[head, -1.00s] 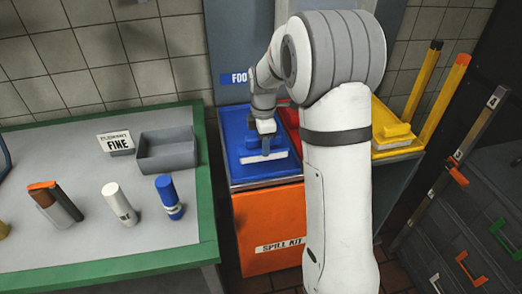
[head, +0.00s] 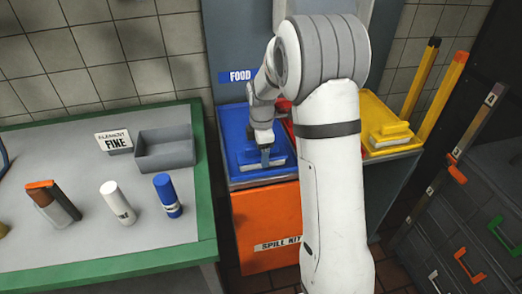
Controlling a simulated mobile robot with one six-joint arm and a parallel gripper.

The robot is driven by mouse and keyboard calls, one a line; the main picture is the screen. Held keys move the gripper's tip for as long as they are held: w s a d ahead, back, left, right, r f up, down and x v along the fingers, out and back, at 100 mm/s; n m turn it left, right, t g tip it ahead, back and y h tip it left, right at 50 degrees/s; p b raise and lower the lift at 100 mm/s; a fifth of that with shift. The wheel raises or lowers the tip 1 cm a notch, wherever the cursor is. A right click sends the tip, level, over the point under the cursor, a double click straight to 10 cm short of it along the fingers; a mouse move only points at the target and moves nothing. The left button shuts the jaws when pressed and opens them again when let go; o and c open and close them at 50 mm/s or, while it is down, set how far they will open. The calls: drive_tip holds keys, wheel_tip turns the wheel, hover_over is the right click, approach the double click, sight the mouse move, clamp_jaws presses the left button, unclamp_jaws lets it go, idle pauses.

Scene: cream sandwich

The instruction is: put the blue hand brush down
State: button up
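The blue hand brush (head: 250,157), with pale bristles along its underside, is at the blue tray (head: 232,125) on the left of the cabinet top. It looks level, bristles down, at the tray's front half. Whether it rests on the tray floor or is just above it I cannot tell. My gripper (head: 265,154) points down at the brush, with one finger showing in front of its near side. The other finger is hidden, and the finger gap is too small to make out.
A red tray (head: 286,105) is mostly hidden behind my arm. A yellow tray (head: 373,105) to its right holds a yellow brush (head: 390,133). The orange spill kit box (head: 262,215) stands below. The grey bench (head: 120,245) on the left carries several bottles and a grey bin (head: 165,150).

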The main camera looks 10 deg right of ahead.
drive_tip(key=shift+r, duration=0.1)
wheel_tip(320, 180, up, 11)
drive_tip(key=shift+r, duration=0.4)
drive_tip(key=s+r+m+t, duration=0.1)
drive_tip(key=s+m+t, duration=0.1)
drive_tip(key=s+m, duration=1.6)
drive_tip(key=s, duration=0.9)
drive_tip(key=shift+t, duration=0.3)
drive_tip(key=shift+r+p, duration=0.25)
drive_tip(key=shift+p, duration=0.1)
